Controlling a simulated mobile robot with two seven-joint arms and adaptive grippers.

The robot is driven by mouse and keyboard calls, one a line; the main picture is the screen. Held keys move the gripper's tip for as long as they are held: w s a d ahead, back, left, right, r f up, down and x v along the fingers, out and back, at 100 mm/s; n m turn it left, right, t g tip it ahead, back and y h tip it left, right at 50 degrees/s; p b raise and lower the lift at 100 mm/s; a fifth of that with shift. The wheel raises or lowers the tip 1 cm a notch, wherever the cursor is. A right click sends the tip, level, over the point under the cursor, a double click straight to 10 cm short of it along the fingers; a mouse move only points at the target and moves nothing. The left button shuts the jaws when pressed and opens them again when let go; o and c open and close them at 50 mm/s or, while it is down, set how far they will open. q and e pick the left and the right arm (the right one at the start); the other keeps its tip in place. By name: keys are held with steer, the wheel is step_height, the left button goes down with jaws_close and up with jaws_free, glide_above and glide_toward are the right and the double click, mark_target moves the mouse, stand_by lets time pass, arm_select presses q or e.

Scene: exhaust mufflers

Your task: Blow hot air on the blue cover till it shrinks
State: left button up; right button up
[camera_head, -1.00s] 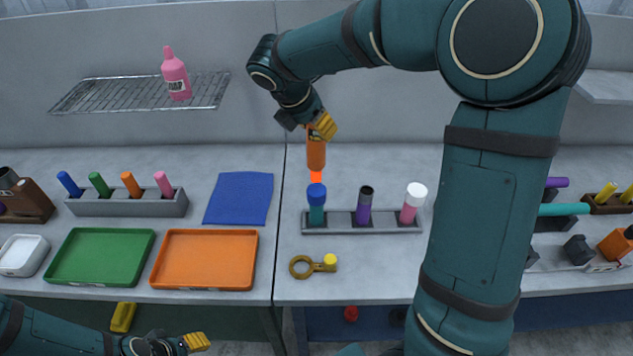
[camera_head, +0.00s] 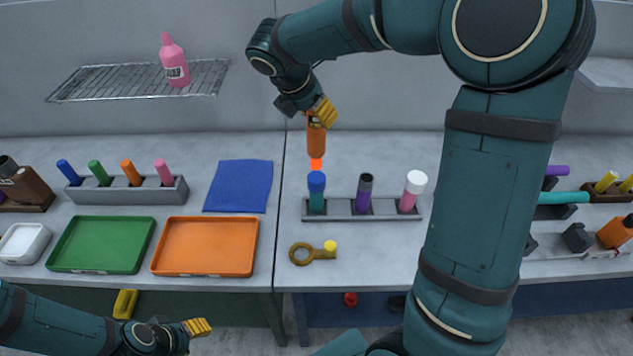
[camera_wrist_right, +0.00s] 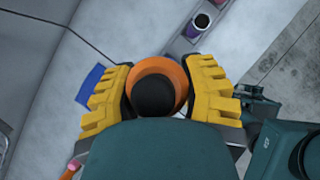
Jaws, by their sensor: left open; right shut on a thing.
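The blue cover (camera_head: 316,181) sits on top of a teal tube (camera_head: 317,203) standing in the left slot of a grey rack (camera_head: 338,211). My right gripper (camera_head: 320,114) is shut on an orange hot-air tool (camera_head: 316,142) and holds it upright, pointing down. A glowing orange-red tip (camera_head: 316,164) shows just above the blue cover. In the right wrist view the yellow fingers are on both sides of the tool's round orange end (camera_wrist_right: 157,72); the cover is hidden there. My left gripper (camera_head: 199,327) is open and empty, low at the left in front of the table.
A purple tube (camera_head: 364,197) and a white-capped pink tube (camera_head: 413,190) share the rack. A brass ring tool (camera_head: 303,254) lies in front. Green (camera_head: 100,245) and orange (camera_head: 205,247) trays and a blue cloth (camera_head: 239,186) lie left. My right arm blocks the right side.

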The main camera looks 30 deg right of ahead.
steer(key=shift+r, duration=0.1)
stand_by(0.4)
step_height(320, 180, up, 8)
steer(key=p, duration=0.7)
steer(key=shift+f, duration=0.25)
steer(key=shift+r, duration=1.2)
step_height(320, 180, down, 10)
steer(key=b, duration=0.2)
steer(key=shift+b, duration=0.35)
